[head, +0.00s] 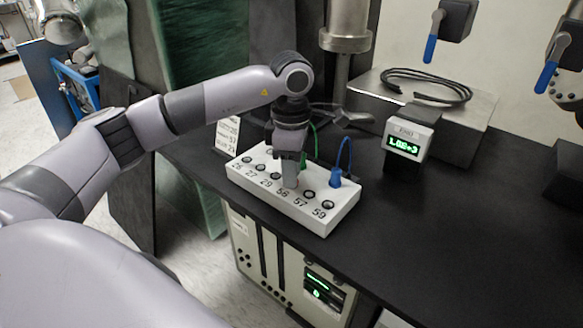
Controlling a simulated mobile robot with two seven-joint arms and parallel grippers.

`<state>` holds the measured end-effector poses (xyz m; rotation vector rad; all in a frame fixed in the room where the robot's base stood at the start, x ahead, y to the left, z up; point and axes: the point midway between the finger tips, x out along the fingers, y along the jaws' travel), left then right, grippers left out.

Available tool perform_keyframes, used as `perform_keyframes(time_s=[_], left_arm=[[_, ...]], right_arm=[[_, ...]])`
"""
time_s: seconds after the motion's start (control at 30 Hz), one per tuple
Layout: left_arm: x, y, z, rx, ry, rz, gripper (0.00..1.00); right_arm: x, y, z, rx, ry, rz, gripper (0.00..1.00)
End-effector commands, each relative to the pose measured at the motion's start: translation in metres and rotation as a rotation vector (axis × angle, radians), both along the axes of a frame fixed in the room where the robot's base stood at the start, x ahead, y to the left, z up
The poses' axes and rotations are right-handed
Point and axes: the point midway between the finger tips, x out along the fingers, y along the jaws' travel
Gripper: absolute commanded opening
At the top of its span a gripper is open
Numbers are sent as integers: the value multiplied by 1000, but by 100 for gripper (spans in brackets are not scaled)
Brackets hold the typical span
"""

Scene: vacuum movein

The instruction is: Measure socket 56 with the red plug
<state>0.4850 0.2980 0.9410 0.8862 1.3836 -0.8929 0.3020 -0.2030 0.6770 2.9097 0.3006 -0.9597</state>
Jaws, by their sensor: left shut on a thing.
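A white socket block (325,217) lies on the black bench, with a row of numbered round sockets along its top. My left gripper (290,180) points down over the block, with its fingertips at the socket beside the label that looks like 56. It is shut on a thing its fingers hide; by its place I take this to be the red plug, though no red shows. A blue plug (336,179) with a looped cable stands upright at the block's back edge. A green plug (303,160) with a green cable stands partly hidden behind my gripper. My right gripper is out of view.
A meter (409,135) with a lit green display stands behind the block; its digits are hard to read. A printed card (228,136) stands at the block's left. A coiled black cable (425,85) lies on a metal box. The bench (425,225) is clear at right.

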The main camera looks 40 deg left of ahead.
Motion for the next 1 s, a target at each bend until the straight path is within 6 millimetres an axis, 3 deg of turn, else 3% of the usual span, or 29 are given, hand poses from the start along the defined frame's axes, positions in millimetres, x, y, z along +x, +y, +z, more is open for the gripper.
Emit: perform_keyframes(time_s=[0.23,0.27,0.33,0.67,1.0], left_arm=[[0,0,-4,0,-1,0,0],[0,0,-3,0,-2,0,34],[0,0,-3,0,-2,0,57],[0,0,-1,0,-1,0,57],[1,0,48,0,-4,1,57]], right_arm=[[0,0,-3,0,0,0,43],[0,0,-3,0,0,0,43],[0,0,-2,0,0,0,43],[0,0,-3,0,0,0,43],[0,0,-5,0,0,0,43]])
